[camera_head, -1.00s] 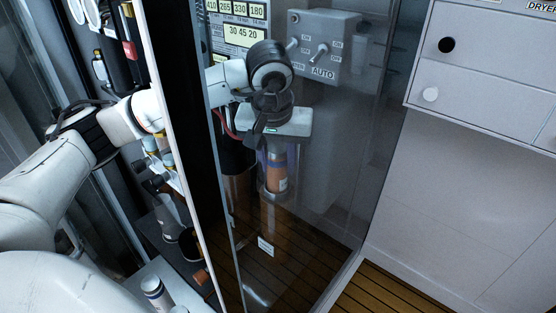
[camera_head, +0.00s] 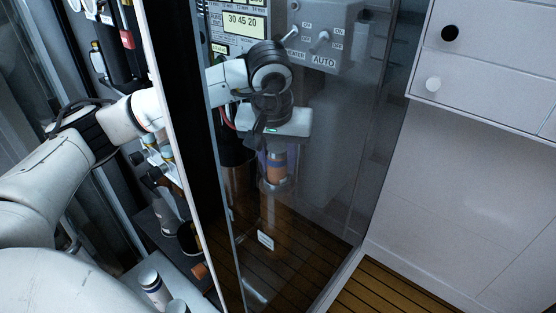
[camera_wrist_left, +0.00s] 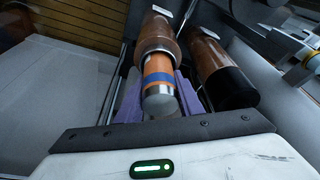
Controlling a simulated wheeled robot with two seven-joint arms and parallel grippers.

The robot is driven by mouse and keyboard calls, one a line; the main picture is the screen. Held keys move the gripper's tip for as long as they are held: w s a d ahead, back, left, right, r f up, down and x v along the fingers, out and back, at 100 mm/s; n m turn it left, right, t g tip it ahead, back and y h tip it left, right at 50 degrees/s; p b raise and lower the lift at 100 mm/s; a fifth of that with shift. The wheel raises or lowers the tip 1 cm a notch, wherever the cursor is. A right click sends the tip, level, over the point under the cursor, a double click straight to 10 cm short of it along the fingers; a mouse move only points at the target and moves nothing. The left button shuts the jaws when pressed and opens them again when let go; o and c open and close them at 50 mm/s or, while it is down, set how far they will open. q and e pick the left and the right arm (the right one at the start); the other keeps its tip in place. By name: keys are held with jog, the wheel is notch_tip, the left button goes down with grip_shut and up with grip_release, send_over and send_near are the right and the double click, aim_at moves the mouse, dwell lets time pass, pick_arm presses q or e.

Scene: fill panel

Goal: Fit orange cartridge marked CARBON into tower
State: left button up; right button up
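The orange cartridge (camera_wrist_left: 158,72) has a blue band and a silver end cap; any marking is unreadable. In the left wrist view it sits between the purple finger pads of my left gripper (camera_wrist_left: 158,98), which appear closed on its sides. Its far end meets the open end of a brown, see-through tower (camera_wrist_left: 156,36), and seems lined up with or just inside it. In the head view my left gripper (camera_head: 275,158) points down behind a clear pane, with the cartridge (camera_head: 277,168) below the palm, above the tower (camera_head: 275,215). My right gripper is out of view.
A second brown tube with a black end (camera_wrist_left: 232,88) stands close beside the tower. The clear pane (camera_head: 330,150) and its dark frame (camera_head: 185,110) flank my left arm. A switch box (camera_head: 320,38) is behind. Silver-capped cylinders (camera_head: 152,285) stand at lower left.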

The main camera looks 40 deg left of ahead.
pick_arm(q)
jog(key=o, duration=0.5)
jog(key=shift+f, duration=0.1)
notch_tip(320, 180, up, 10)
jog(key=shift+r+p, duration=0.1)
jog(key=shift+p, duration=0.2)
dwell(0.4)
